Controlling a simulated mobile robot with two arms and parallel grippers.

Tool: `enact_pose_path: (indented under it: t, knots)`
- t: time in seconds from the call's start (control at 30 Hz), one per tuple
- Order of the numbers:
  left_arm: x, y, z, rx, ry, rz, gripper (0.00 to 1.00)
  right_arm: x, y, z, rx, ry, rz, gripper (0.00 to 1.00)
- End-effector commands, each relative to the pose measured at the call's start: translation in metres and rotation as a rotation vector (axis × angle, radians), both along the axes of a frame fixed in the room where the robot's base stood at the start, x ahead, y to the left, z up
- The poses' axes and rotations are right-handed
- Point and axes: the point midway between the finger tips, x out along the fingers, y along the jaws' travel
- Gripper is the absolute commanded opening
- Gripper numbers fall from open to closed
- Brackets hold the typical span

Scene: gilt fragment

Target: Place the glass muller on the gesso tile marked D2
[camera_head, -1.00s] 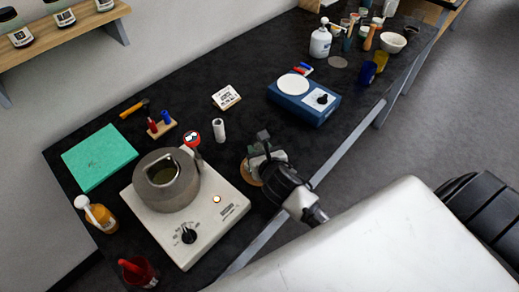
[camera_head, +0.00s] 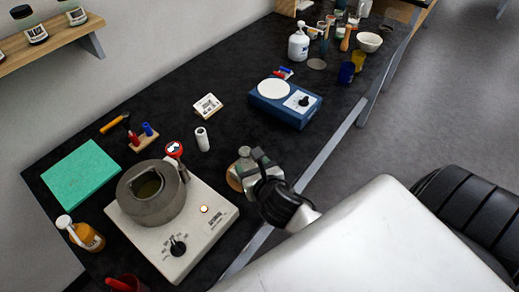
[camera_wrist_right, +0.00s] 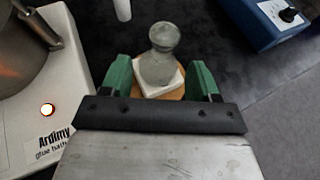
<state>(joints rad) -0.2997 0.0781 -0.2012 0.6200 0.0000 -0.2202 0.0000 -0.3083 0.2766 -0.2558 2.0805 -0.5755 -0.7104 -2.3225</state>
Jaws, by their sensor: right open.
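The glass muller (camera_wrist_right: 158,60), greyish and clear with a round knob, stands upright on a small white square tile (camera_wrist_right: 172,84). The tile lies on a round orange-brown base (camera_wrist_right: 181,95). No marking is readable on the tile. In the head view the muller (camera_head: 244,153) is partly beside my right gripper (camera_head: 260,163). In the right wrist view my right gripper (camera_wrist_right: 160,80) is open, its green fingers left and right of the muller's lower part with gaps between; I see no contact. My left gripper is not in view.
A glue bath (camera_head: 198,240) with a grey pot (camera_head: 150,212) stands left of the muller. A white cylinder (camera_head: 202,139), a small sign card (camera_head: 207,105) and a blue scale (camera_head: 288,113) stand beyond. The bench's front edge is close to my arm.

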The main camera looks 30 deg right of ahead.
Motion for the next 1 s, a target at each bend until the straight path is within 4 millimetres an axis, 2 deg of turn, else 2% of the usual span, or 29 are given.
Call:
enact_pose_path:
  t: [0.1,0.33,1.0]
  knots:
    - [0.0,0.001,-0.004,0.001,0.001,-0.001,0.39,-0.024,0.004,0.008,-0.001,0.001,0.003,0.61]
    - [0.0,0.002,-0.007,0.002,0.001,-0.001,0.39,-0.05,0.007,0.019,0.0,0.0,0.001,0.61]
    - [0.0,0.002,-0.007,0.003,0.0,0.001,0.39,-0.054,0.008,0.022,-0.001,-0.001,-0.001,0.61]
